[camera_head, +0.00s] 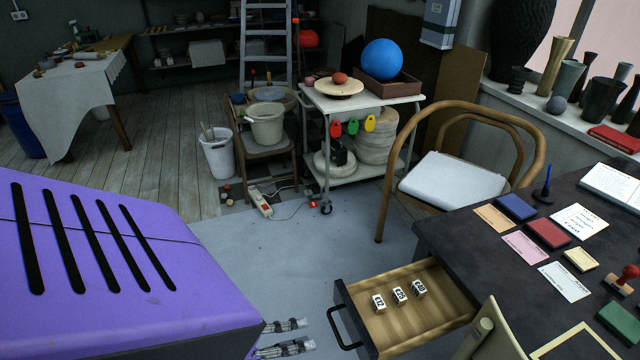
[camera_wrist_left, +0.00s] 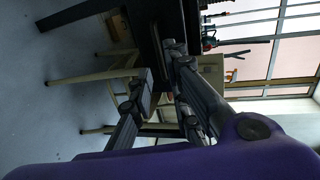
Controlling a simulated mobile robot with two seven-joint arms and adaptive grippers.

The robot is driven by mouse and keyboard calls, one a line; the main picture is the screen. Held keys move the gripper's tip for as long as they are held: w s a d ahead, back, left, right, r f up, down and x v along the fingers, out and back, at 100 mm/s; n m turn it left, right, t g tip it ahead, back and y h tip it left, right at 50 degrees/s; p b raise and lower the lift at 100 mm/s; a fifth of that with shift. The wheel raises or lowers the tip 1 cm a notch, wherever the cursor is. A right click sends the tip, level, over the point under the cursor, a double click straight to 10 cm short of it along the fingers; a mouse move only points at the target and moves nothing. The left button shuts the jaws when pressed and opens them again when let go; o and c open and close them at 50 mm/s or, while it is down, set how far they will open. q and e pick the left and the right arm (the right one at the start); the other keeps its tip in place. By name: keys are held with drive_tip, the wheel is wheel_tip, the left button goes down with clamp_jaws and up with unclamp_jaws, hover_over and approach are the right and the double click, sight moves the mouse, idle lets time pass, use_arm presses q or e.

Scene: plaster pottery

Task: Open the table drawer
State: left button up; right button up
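The table drawer (camera_head: 430,318) is pulled out from the dark table (camera_head: 465,235), and its light wooden inside shows. Three small white blocks with dark numbers (camera_head: 400,295) lie in it. A black bar handle (camera_head: 337,330) is on its front, at the left. My left gripper (camera_head: 284,337) is low in the head view, left of the handle and apart from it. Its two grey fingers are spread with nothing between them. In the left wrist view the fingers (camera_wrist_left: 160,72) also stand apart, with a dark table edge beyond. My right gripper is not in view.
Stamp pads and cards (camera_head: 547,233) lie on the table. A wooden chair with a white seat (camera_head: 452,180) stands behind the drawer, and a beige chair back (camera_head: 497,333) is close at its right. The grey floor (camera_head: 290,265) left of the drawer is clear.

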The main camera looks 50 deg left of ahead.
use_arm(q)
drive_tip(key=shift+v, duration=1.35)
